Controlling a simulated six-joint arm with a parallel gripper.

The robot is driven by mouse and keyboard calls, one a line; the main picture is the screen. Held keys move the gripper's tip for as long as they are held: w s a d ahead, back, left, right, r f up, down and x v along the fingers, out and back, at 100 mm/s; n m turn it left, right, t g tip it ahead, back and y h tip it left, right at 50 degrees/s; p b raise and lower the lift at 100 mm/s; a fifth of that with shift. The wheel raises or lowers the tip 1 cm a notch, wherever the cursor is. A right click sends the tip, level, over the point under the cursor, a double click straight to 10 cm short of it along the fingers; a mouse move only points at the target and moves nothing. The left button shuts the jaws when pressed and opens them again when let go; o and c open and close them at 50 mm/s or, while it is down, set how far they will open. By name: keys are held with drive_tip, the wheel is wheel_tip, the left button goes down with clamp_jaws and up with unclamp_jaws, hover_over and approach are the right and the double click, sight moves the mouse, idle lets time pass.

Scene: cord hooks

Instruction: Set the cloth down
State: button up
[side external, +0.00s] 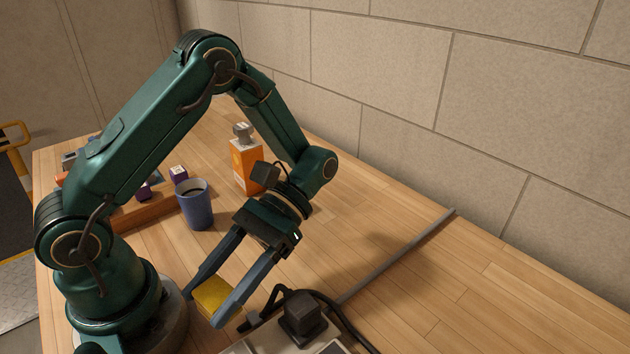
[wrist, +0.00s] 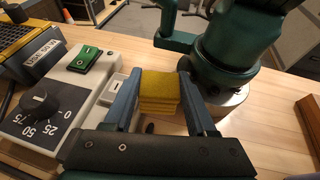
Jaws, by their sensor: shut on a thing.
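The cloth is a yellow folded pad (side external: 213,297), stacked in layers. It also shows in the wrist view (wrist: 160,88), between the two fingers. My gripper (side external: 204,308) points down toward the front of the table, close to my base, and is shut on the cloth. In the wrist view my gripper (wrist: 160,100) has one finger along each side of the cloth. I cannot tell whether the underside of the cloth touches the table, as the fingers partly hide it.
A control box (wrist: 45,105) with a dial and green switch stands beside the cloth. A black plug block (side external: 300,315) with a cable is near it. A blue cup (side external: 194,205), an orange carton (side external: 245,165) and a wooden tray (side external: 130,215) stand behind. The table's right side is mostly clear.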

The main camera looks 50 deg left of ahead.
drive_tip(key=a+m+y, duration=0.1)
drive_tip(key=y, duration=0.1)
drive_tip(key=a+m+y, duration=0.2)
drive_tip(key=a+f+m+y, duration=0.1)
drive_tip(key=a+m+y, duration=0.1)
drive_tip(key=shift+s+a, duration=0.15)
drive_tip(key=a+m+t+y, duration=0.1)
drive_tip(key=w+a+m+t+y, duration=0.1)
drive_tip(key=a+m+y, duration=0.1)
drive_tip(key=w+a+m+t+y, duration=0.1)
drive_tip(key=a+m+y, duration=0.1)
drive_tip(key=shift+r, duration=0.1)
drive_tip(key=w+a+r+m+t+y, duration=0.2)
drive_tip(key=w+r+m+t, duration=0.1)
drive_tip(key=w+m+t, duration=0.45)
drive_tip(key=w+a+r+m+t+y, duration=0.2)
drive_tip(key=w+a+m+t, duration=0.1)
drive_tip(key=w+m+t, duration=0.45)
hover_over(319, 248)
drive_tip(key=shift+t, duration=0.3)
wheel_tip(319, 248, down, 6)
drive_tip(key=shift+s+a+f, duration=0.1)
drive_tip(key=shift+a+f, duration=0.05)
drive_tip(key=shift+f, duration=0.05)
drive_tip(key=shift+d+f, duration=0.2)
drive_tip(key=shift+f, duration=1.95)
drive_tip(key=shift+f, duration=0.1)
